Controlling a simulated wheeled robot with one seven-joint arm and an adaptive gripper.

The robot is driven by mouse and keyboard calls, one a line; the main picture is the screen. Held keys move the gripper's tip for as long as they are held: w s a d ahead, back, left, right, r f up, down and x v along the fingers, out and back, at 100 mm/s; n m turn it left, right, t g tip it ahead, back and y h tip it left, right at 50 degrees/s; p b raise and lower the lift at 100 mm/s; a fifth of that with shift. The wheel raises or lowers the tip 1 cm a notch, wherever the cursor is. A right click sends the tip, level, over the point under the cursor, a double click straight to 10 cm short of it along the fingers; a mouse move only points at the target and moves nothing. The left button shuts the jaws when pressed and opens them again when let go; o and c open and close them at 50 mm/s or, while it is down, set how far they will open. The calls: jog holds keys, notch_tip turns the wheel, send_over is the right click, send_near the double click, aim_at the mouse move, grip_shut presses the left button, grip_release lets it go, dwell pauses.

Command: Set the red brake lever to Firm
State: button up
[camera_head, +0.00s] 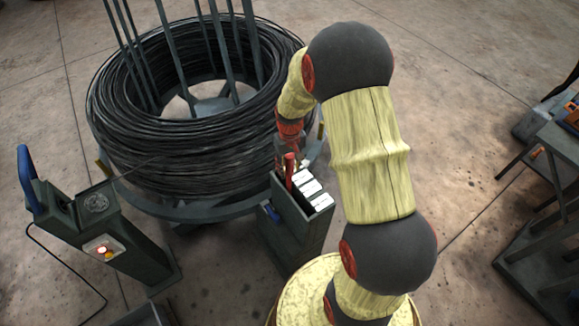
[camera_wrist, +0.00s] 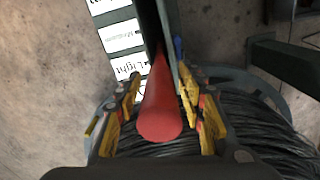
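The red brake lever (camera_head: 289,172) stands up from the top of a dark green post (camera_head: 297,232), at the far end of a row of white label plates (camera_head: 311,188). In the wrist view the lever (camera_wrist: 160,112) points at the camera between the two yellow fingers of my gripper (camera_wrist: 162,100). The fingers look open, with a small gap on each side of the lever. A plate reading "Light" (camera_wrist: 128,67) is just beyond the left finger; further plates continue upward. Another plate is partly hidden by finger and lever, and its text is unreadable.
A large coil of black cable (camera_head: 190,150) on a turntable sits right behind the post. A control pedestal (camera_head: 110,235) with a blue handle stands at left. A dark workbench (camera_head: 555,160) is at far right. Open floor lies between post and bench.

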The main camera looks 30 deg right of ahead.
grip_shut()
dwell(0.7)
